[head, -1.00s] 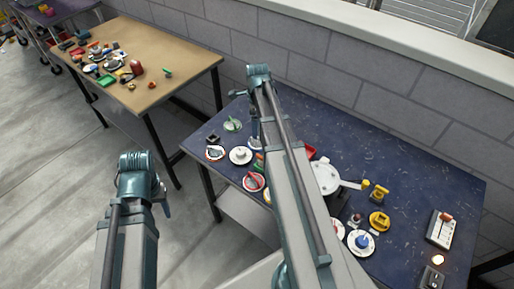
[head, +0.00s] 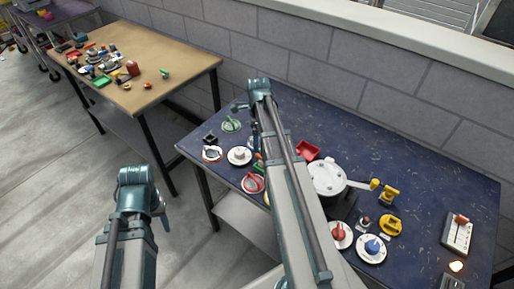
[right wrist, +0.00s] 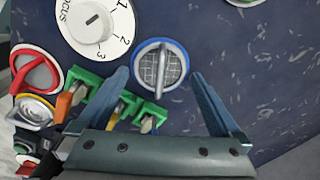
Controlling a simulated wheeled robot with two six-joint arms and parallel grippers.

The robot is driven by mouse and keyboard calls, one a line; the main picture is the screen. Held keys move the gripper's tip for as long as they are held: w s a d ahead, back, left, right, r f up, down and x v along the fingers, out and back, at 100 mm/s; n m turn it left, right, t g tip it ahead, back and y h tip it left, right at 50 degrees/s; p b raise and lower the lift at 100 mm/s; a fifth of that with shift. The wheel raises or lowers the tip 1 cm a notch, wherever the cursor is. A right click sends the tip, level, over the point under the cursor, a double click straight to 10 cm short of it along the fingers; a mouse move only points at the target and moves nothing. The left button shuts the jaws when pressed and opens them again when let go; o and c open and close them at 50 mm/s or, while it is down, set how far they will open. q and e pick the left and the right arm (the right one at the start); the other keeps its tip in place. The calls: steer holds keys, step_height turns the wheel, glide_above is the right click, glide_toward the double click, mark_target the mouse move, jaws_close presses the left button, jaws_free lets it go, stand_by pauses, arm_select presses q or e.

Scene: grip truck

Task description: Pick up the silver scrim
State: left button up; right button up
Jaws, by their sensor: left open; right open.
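The silver scrim (right wrist: 173,68) is a round grey mesh disc with a blue rim and an upright grey handle across its middle. It lies on the dark blue tabletop in the right wrist view. My right gripper (right wrist: 160,76) is open, its two fingers pointing to either side of the scrim, and nothing is held between them. I cannot tell its height above the table. In the head view my right arm hides the scrim. My left gripper (head: 161,205) is open and empty, in front of the table's left end.
A white numbered focus dial (right wrist: 93,22) and green blocks (right wrist: 88,88) sit close to the scrim. A red-handled disc (right wrist: 35,72) is further left. Bare tabletop lies right of the scrim.

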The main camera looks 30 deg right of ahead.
arm_select(q)
steer(key=shift+f, duration=0.2)
arm_select(e)
steer(key=shift+f, duration=0.15)
steer(key=c, duration=1.1)
arm_select(q)
steer(key=shift+r, duration=0.15)
